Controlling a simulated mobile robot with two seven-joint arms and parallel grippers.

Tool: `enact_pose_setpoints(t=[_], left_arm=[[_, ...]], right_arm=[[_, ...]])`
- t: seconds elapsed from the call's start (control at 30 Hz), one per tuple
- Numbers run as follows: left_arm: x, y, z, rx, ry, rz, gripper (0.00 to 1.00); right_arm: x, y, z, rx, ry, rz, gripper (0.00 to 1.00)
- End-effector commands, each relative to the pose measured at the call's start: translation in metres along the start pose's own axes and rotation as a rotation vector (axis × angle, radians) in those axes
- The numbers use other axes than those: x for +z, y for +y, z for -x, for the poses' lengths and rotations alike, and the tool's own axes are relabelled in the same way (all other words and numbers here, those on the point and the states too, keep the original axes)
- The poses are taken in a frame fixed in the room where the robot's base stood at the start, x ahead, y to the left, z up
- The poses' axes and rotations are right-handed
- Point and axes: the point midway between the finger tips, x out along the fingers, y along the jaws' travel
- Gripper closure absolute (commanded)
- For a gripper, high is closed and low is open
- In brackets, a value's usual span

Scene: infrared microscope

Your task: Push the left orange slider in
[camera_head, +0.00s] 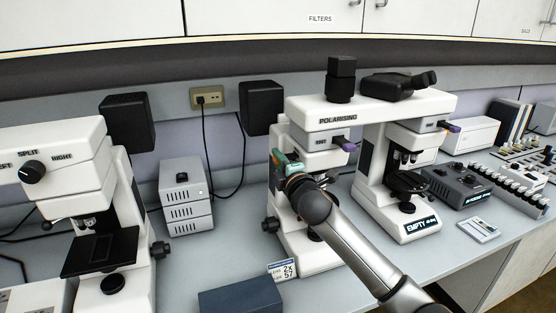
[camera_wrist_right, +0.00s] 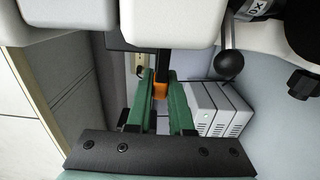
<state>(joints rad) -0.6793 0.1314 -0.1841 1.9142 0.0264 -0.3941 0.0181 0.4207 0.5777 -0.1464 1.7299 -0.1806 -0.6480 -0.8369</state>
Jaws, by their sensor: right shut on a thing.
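In the right wrist view the left orange slider (camera_wrist_right: 160,89) sits between the green fingers of my right gripper (camera_wrist_right: 160,92), which is shut on its orange end. A dark bar runs from it toward the white microscope body at the top. In the head view my right gripper (camera_head: 279,160) is at the left side of the left stand of the polarising microscope (camera_head: 372,109). The slider is hidden there behind my gripper and wrist. My left gripper is not in view.
Purple-ended sliders (camera_head: 348,145) stick out on the right of the stands. A grey vented box (camera_head: 186,199) stands to the left, and it also shows in the right wrist view (camera_wrist_right: 222,110). A dark blue box (camera_head: 240,297) lies in front. Another microscope (camera_head: 69,170) stands at far left.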

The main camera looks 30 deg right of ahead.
Motion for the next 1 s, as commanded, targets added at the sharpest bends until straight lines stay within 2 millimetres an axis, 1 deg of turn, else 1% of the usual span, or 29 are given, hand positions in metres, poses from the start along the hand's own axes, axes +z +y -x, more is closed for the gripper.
enact_pose_setpoints(t=[0.37,0.47,0.6,0.67,0.9,0.93,1.0], left_arm=[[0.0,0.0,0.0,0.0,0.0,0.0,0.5],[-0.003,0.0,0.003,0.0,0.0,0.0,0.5],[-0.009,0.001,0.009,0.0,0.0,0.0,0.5],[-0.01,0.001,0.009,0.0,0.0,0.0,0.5],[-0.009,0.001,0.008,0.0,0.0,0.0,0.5],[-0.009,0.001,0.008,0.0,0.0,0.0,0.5],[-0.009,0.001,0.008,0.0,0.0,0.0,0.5]], right_arm=[[0.001,-0.001,0.0,-0.002,-0.001,0.001,1.0],[0.008,0.0,0.0,-0.003,-0.003,0.003,1.0],[0.029,0.001,0.0,-0.004,-0.004,0.005,1.0],[0.035,0.0,0.0,-0.005,-0.003,0.004,1.0],[0.036,-0.001,0.0,-0.003,-0.005,0.001,1.0],[0.036,-0.001,0.0,-0.003,-0.006,0.001,0.79],[0.036,-0.001,0.0,-0.003,-0.006,0.001,0.71]])
